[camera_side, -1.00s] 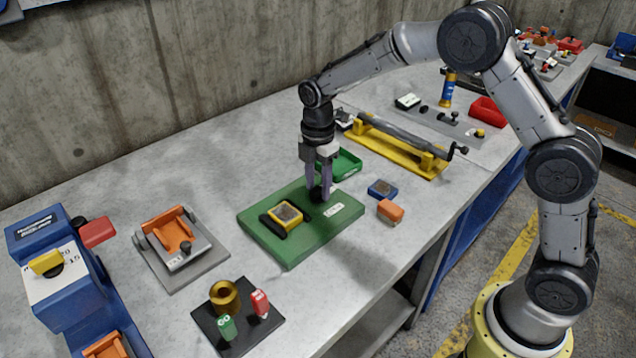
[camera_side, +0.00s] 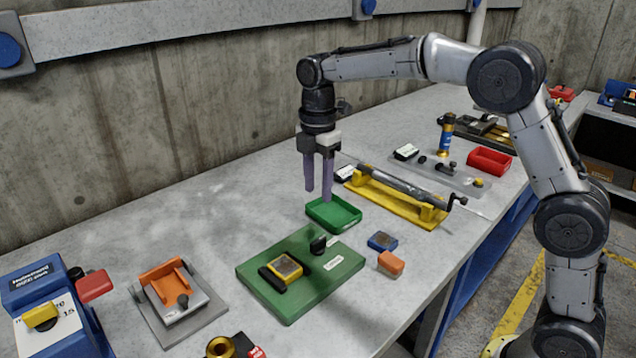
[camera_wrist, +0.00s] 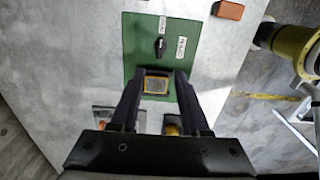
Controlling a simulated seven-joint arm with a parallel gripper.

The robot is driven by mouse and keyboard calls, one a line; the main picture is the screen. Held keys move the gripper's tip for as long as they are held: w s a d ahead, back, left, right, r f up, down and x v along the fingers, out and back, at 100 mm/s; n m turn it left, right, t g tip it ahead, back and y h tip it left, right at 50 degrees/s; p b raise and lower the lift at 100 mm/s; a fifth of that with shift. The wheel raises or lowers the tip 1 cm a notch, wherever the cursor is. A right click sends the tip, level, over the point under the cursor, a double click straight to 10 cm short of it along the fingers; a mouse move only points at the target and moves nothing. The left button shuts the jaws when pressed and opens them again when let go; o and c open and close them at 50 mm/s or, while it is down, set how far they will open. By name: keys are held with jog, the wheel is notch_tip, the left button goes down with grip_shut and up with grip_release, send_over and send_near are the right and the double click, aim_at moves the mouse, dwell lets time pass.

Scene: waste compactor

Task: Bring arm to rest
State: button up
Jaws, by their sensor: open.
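My gripper (camera_side: 318,193) hangs pointing down above the bench, with its two fingers apart and nothing between them. In the side view it is raised clear of the green board (camera_side: 330,281), over the area near the green tray (camera_side: 333,213). The board carries a yellow-framed block (camera_side: 284,269) in a black holder and a black knob (camera_side: 318,245). In the wrist view my gripper (camera_wrist: 157,75) frames the yellow-framed block (camera_wrist: 156,85), with the green board (camera_wrist: 135,48) below and the black knob (camera_wrist: 160,46) beyond the fingertips.
A blue block (camera_side: 382,241) and an orange block (camera_side: 391,263) lie right of the board. A yellow stand with a grey cylinder (camera_side: 400,203) is behind them. An orange fixture (camera_side: 168,285) and a blue machine (camera_side: 45,305) stand at left. The air around my gripper is clear.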

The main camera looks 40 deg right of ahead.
jog(key=shift+r, duration=0.15)
jog(key=s+d+r+m+t, duration=0.3)
jog(key=s+r, duration=0.9)
jog(key=s, duration=0.3)
jog(key=s+f+m+t, duration=0.1)
jog(key=s+f+m, duration=0.4)
jog(key=s+m, duration=0.2)
jog(key=s+d+f+m+t, duration=0.1)
jog(key=s+f+m, duration=0.4)
jog(key=s+m, duration=0.3)
jog(key=shift+s+d+f+t, duration=0.15)
jog(key=shift+s+t, duration=0.15)
